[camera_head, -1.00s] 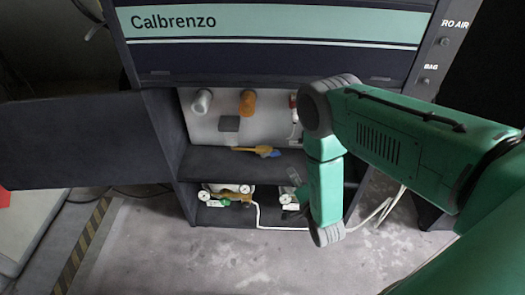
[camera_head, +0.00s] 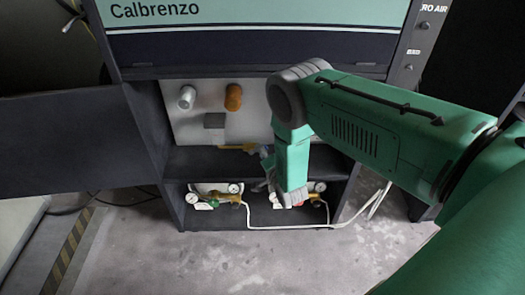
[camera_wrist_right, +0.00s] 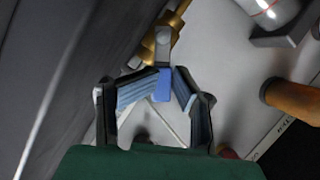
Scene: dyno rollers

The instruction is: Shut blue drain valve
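The blue drain valve handle (camera_wrist_right: 161,86) shows in the right wrist view, below a grey fitting (camera_wrist_right: 163,48) on a brass pipe (camera_wrist_right: 174,22). My right gripper (camera_wrist_right: 166,82) is partly open, with its fingertips on either side of the blue handle. The left pad is very close to it; a narrow gap shows on the right. In the head view my right gripper (camera_head: 268,165) is at the cabinet's middle shelf, at the right end of the brass pipe (camera_head: 236,147), and mostly hides the handle. My left gripper is not in view.
The cabinet's open dark door (camera_head: 65,145) stands at the left. White and orange cylinders (camera_head: 233,97) stick out from the back panel. Gauges and fittings (camera_head: 226,196) with a white hose (camera_head: 262,228) stand on the lower shelf. The floor in front is clear.

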